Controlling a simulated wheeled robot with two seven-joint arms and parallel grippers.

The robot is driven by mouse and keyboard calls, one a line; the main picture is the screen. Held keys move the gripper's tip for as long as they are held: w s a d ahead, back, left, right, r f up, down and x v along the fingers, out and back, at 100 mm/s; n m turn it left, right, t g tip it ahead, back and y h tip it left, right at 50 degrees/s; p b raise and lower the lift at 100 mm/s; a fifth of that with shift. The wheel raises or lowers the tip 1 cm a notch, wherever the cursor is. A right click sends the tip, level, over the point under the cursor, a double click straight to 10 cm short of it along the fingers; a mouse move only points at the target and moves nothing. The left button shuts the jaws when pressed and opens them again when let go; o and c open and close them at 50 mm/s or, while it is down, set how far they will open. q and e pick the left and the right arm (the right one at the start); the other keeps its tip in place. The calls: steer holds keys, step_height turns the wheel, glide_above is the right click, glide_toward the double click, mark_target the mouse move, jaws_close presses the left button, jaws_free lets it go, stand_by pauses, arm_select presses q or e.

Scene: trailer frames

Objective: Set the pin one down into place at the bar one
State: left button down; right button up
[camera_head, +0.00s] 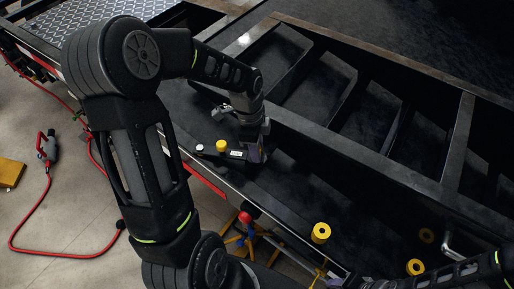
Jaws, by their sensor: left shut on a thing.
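My left arm comes up from the bottom and bends over, and its gripper (255,152) points down at the dark frame bar (300,190). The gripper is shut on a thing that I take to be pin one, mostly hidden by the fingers. A small dark part with a yellow cap (222,146) and a white round end shows just left of the fingers. I cannot tell whether the pin touches the bar. My right arm (460,275) enters at the bottom right; its gripper is too cut off and dark to read.
Yellow ring-ended cylinders (320,233) (415,267) stand at the lower right. Open bays between dark cross members (395,115) lie right of my left gripper. A red hose (45,200) lies on the concrete floor at left, near a yellow block (10,173).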

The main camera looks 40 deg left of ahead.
arm_select(q)
steer(key=c, duration=1)
jaws_free()
steer(key=r, duration=0.8)
steer(key=shift+s+a+b, duration=0.15)
steer(key=shift+a+b, duration=0.15)
steer(key=shift+a, duration=0.1)
steer(key=shift+f, duration=0.1)
steer(key=shift+s, duration=0.1)
